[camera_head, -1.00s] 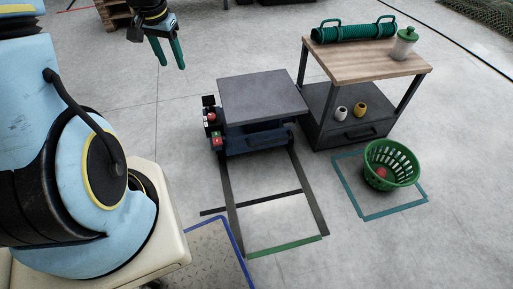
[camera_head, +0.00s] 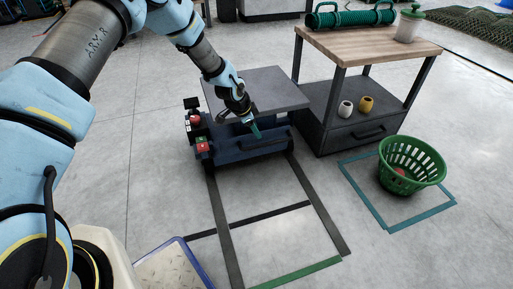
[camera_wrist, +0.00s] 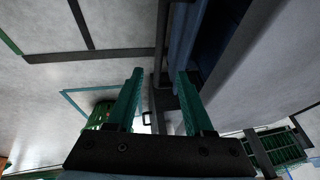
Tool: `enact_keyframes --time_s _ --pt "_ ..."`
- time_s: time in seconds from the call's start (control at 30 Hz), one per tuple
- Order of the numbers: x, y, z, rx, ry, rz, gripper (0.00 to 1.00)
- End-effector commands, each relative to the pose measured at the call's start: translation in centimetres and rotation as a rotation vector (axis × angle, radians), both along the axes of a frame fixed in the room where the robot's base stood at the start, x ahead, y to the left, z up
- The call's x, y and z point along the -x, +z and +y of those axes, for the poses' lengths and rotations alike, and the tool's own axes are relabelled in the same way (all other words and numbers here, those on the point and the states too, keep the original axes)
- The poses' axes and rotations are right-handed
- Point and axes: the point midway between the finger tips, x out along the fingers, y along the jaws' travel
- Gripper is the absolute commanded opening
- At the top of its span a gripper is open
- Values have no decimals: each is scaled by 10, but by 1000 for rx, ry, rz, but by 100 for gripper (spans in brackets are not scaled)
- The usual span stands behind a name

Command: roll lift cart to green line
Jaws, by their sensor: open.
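The lift cart has a grey flat top (camera_head: 262,90) and a dark blue base (camera_head: 240,148), with red buttons at its left side. It stands at the far end of two dark floor strips. The green line (camera_head: 296,273) crosses the near end of those strips, well in front of the cart. My gripper (camera_head: 256,132) is open at the cart's near side, just below the top's edge. In the wrist view, a dark bar (camera_wrist: 161,50) on the cart's side appears between my open fingers (camera_wrist: 158,76). I cannot tell whether they touch it.
A wood-topped workbench (camera_head: 375,46) stands close to the cart's right. A green basket (camera_head: 411,165) sits within a teal floor outline at right. A dark cross strip (camera_head: 265,216) lies between the cart and green line. A blue-edged plate (camera_head: 172,266) lies at lower left. The floor between the strips is clear.

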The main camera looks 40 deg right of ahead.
Motion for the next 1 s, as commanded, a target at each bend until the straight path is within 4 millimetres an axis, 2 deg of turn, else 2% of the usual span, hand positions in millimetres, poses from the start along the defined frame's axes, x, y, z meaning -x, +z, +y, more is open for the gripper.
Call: enact_keyframes --time_s 0.17,0.4,0.6,0.8,1.0 --pt "1 -18 -8 0 -3 0 52" --pt "0 -60 -26 0 -1 0 52" --pt "-1 -86 -39 0 0 1 52" --pt "-2 -97 -44 0 0 1 52" --pt "-2 -97 -45 0 0 0 52"
